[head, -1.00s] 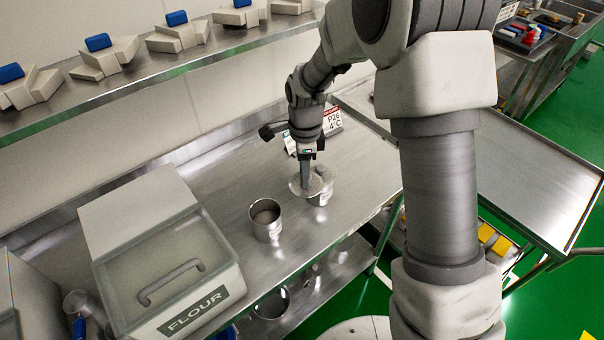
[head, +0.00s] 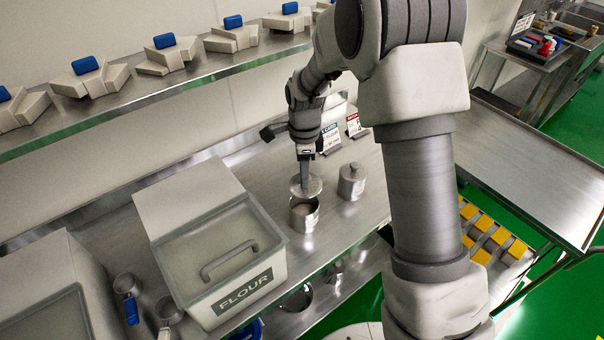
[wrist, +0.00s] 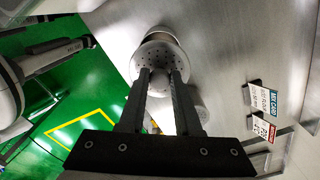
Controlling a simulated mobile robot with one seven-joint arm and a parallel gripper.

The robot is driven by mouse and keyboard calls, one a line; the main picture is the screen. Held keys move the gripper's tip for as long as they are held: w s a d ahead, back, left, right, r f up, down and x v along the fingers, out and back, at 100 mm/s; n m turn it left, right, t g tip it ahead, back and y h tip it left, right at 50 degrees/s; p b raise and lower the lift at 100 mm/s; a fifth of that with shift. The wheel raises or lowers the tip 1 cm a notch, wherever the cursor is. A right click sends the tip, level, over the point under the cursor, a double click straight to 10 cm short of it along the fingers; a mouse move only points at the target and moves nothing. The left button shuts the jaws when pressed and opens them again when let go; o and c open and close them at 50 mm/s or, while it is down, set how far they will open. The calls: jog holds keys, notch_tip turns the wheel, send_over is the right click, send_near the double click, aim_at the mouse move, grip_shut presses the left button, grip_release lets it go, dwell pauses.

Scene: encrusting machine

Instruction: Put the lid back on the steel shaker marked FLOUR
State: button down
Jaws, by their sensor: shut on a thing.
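The round perforated steel lid (head: 298,188) is in my gripper (head: 305,180), which is shut on it from above. It is held just over the mouth of an open steel shaker (head: 304,219). In the head view a narrow gap seems to show between lid and rim; contact is hard to tell. In the wrist view the lid (wrist: 152,60) shows its holes beyond the fingertips (wrist: 161,72) and covers most of the shaker (wrist: 160,33). The shaker stands upright on the steel counter. I cannot read any marking on it.
A second steel shaker with its lid on (head: 351,184) stands close to the right. The large bin labelled FLOUR (head: 215,245) is to the left. Small cards (head: 328,138) stand behind. A shelf (head: 150,85) with several blue-topped pieces runs above. The counter's front edge is close to the shakers.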

aim_at(303, 190)
jog(key=shift+a, duration=0.15)
jog(key=shift+f+b, duration=2.1)
jog(key=shift+f, duration=1.1)
jog(key=shift+f+b, duration=0.15)
jog(key=shift+b, duration=0.3)
jog(key=c, duration=0.5)
grip_release()
jog(key=shift+o, duration=0.2)
jog(key=o, duration=0.4)
